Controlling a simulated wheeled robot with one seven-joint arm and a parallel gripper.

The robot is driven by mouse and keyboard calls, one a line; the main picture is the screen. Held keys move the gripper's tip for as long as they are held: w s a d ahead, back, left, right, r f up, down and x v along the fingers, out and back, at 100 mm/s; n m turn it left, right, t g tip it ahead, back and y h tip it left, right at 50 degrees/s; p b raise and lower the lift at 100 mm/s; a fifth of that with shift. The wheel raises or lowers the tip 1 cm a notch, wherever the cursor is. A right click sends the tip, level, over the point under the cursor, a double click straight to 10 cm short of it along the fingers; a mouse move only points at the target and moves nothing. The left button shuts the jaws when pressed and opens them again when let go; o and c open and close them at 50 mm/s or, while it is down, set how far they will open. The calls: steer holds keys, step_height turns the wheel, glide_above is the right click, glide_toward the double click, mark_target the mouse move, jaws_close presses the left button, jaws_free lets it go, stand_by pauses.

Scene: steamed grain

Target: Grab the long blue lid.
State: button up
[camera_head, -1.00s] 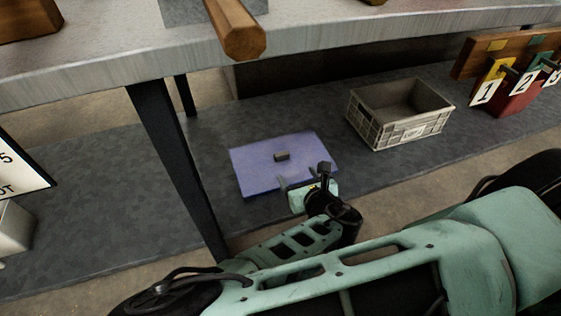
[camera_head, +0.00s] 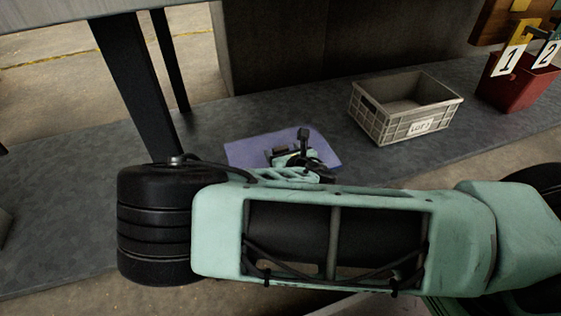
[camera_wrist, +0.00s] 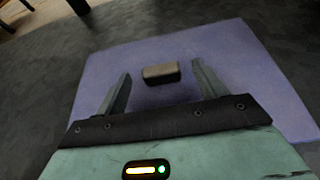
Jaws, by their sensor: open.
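The blue lid (camera_head: 321,147) is a flat blue-violet panel with a small dark handle in its middle. It lies flat on the dark grey lower shelf. In the wrist view the lid (camera_wrist: 240,60) fills much of the picture, and its handle (camera_wrist: 161,73) lies just beyond and between my fingertips. My gripper (camera_wrist: 160,82) is open and empty, with one finger on each side of the handle's line. In the head view my gripper (camera_head: 290,150) is over the lid, and my arm hides the lid's near edge.
A grey crate (camera_head: 390,128) labelled LOT 2 stands right of the lid. A red bin (camera_head: 515,88) with number tags is farther right. A dark table leg (camera_head: 140,85) stands to the left. The worktop edge (camera_head: 50,18) overhangs above.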

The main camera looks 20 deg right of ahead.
steer(key=shift+w, duration=0.3)
steer(key=c, duration=1.2)
steer(key=shift+c, duration=0.7)
steer(key=shift+r, duration=0.1)
